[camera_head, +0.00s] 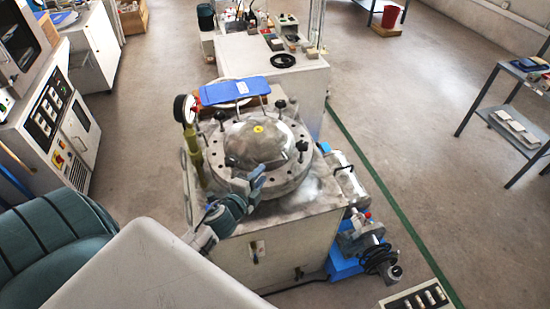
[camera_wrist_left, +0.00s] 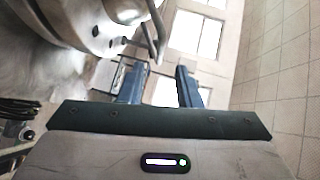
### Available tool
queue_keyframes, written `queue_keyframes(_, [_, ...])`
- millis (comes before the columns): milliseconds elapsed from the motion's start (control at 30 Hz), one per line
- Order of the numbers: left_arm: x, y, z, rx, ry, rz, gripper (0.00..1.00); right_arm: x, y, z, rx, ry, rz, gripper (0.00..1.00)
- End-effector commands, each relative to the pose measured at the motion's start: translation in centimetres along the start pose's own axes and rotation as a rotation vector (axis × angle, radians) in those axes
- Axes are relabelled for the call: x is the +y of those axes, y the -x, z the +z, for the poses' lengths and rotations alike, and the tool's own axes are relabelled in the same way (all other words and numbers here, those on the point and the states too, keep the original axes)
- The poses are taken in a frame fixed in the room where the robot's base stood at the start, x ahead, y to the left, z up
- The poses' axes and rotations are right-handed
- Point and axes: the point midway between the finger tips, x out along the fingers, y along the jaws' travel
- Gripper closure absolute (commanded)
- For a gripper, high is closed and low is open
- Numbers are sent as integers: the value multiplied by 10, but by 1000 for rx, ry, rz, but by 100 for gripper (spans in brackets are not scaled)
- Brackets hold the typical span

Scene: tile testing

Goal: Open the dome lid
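The dome lid (camera_head: 258,142) is a grey metal dome with a yellow mark on top. It sits on a round bolted flange (camera_head: 284,182) with dark knobs around it, and looks closed. My left gripper (camera_head: 258,180) is at the near edge of the flange, in front of the dome. In the left wrist view its two blue fingers (camera_wrist_left: 156,74) are apart with nothing seen between them. A thin bent metal handle (camera_wrist_left: 153,38) shows just beyond the fingertips; I cannot tell whether it touches them. The flange's grey metal side (camera_wrist_left: 70,22) fills the upper left there. My right gripper is not in view.
A pressure gauge (camera_head: 184,109) on a yellowish post stands left of the dome. A blue board (camera_head: 234,91) lies behind it. A pump on a blue base (camera_head: 346,268) is at the lower right. Clear floor (camera_head: 420,130) lies to the right.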

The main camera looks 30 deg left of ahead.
Motion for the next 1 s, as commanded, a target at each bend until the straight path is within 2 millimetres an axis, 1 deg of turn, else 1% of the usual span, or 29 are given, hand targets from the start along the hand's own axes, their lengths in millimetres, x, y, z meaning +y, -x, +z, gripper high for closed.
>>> queue_keyframes(33, [-5,-8,-1,-2,3,-1,69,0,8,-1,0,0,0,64])
queue_keyframes(233, [-6,-44,-1,-2,5,0,69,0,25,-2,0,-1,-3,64])
queue_keyframes(400, [-3,-72,-1,-2,7,1,69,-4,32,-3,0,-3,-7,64])
queue_keyframes(500, [-2,-84,0,-3,6,1,69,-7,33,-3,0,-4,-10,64])
queue_keyframes(700, [-1,-95,0,-2,5,1,69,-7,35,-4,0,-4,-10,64])
queue_keyframes(967, [0,-96,0,-2,6,2,69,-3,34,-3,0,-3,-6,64])
queue_keyframes(1000, [0,-96,0,-2,6,2,75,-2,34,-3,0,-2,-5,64])
